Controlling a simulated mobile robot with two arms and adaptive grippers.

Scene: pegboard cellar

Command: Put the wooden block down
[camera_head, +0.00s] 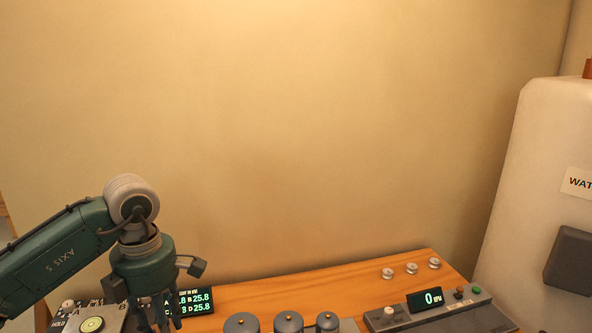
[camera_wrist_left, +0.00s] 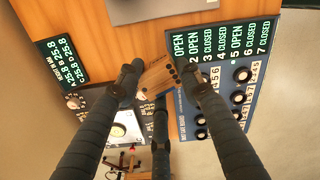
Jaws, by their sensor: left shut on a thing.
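In the left wrist view the wooden block (camera_wrist_left: 155,79) is a small tan piece with a row of dark dots along one edge. It sits between the fingers of my left gripper (camera_wrist_left: 160,88), which is shut on it. In the head view my left gripper (camera_head: 157,322) hangs down at the bottom left, next to the green-lit display, and the block is not visible there. Whether the block touches a surface below is not clear. My right gripper is in neither view.
The wooden bench (camera_head: 340,285) carries a lit display (camera_head: 196,302), several dark round-topped pieces (camera_head: 289,322), small metal knobs (camera_head: 411,268) and a grey meter box (camera_head: 436,312). A white tank (camera_head: 545,180) stands right.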

